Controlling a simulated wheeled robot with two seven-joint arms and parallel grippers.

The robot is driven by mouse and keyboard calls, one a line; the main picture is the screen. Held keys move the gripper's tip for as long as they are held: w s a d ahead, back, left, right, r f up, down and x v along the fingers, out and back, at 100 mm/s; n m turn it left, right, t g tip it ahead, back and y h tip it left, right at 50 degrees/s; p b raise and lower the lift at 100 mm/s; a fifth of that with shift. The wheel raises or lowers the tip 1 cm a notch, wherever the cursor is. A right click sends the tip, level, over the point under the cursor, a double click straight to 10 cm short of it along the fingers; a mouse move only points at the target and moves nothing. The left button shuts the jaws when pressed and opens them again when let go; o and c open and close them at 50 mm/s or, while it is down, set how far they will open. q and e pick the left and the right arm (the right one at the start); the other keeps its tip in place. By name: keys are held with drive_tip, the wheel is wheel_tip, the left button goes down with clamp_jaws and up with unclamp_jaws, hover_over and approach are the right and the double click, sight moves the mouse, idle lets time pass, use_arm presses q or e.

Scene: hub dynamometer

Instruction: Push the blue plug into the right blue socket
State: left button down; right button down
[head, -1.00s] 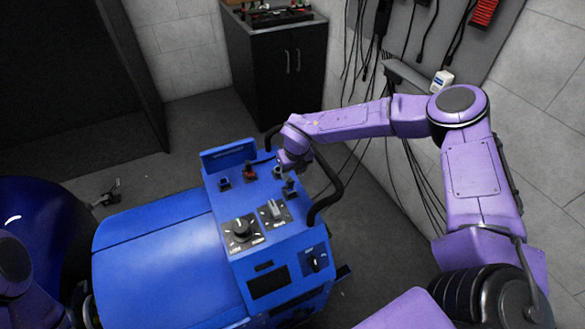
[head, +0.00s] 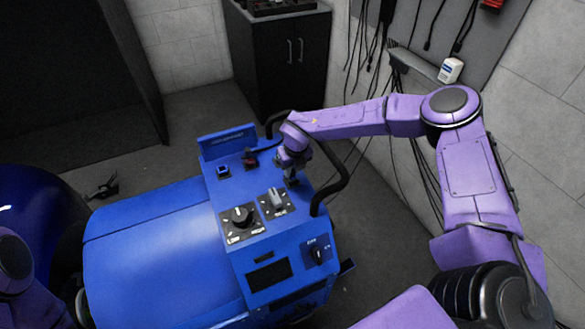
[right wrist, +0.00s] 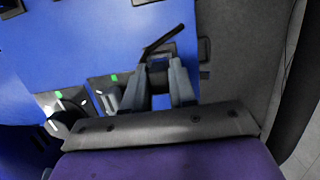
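The blue machine's sloped panel (head: 232,190) carries a small dark-framed blue fitting (head: 223,171) at its left and a red one (head: 250,158) beside it. I cannot tell from here which is plug and which is socket. My right gripper (head: 290,178) is low over the panel's right part. In the right wrist view its fingers (right wrist: 158,66) are apart, by a black plate with a tilted black lever (right wrist: 165,38). I see no blue plug between them; contact with the lever is unclear. My left gripper is out of view.
Two dials (head: 240,216) (head: 275,200) sit just in front of the gripper. A black curved handle (head: 338,185) rises at the panel's right edge, close to my right arm. A dark cabinet (head: 278,60) and hanging cables (head: 366,60) stand behind.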

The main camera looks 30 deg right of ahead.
drive_tip(key=shift+r+p, duration=1.4)
drive_tip(key=shift+r, duration=0.75)
